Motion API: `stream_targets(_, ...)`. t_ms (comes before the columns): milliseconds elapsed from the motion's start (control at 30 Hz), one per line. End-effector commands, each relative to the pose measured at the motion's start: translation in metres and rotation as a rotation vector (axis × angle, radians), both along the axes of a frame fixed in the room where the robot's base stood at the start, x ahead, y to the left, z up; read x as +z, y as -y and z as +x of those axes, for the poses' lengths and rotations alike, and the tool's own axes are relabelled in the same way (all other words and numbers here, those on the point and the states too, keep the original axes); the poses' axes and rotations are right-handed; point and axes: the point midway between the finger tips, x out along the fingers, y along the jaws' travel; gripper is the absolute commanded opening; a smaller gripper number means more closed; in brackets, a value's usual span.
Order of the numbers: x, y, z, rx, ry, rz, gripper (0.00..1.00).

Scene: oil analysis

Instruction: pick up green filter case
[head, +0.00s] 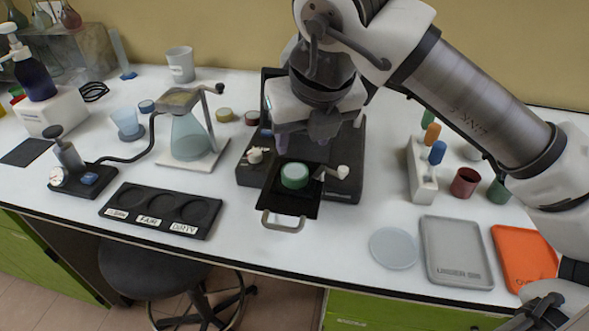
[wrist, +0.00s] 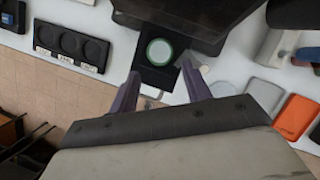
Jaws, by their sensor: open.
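The green filter case (head: 294,175) is a small round piece with a pale top. It sits on a black drawer-like tray (head: 283,204) that sticks out of a black device. In the wrist view the green filter case (wrist: 159,51) shows as a green ring with a pale centre, ahead of the fingertips. My gripper (wrist: 160,80) is open and empty, its two fingers apart and short of the case. In the head view my gripper (head: 302,143) hangs above and behind the case, over the device; its fingertips are partly hard to make out.
A black three-well tray (head: 160,211) lies to the left. The black device (head: 348,165) surrounds the tray's back. A rack of coloured tools (head: 421,172), a clear disc (head: 394,248), a grey tray (head: 455,250) and an orange tray (head: 522,255) are right. White table is free between disc and rack.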

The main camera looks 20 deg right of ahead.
Motion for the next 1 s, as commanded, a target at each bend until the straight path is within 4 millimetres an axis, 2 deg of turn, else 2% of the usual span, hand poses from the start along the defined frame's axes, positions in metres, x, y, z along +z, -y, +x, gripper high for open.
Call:
stream_targets(100,-0.02,0.0,0.008,0.002,-0.002,0.002,0.48)
stream_targets(433,-0.046,0.0,0.019,0.003,0.0,0.004,0.48)
stream_targets(700,-0.081,-0.001,0.032,0.003,0.001,0.003,0.48)
stream_targets(967,-0.085,-0.001,0.033,0.003,0.001,0.001,0.48)
stream_targets(1000,-0.085,-0.001,0.033,0.003,0.001,0.001,0.46)
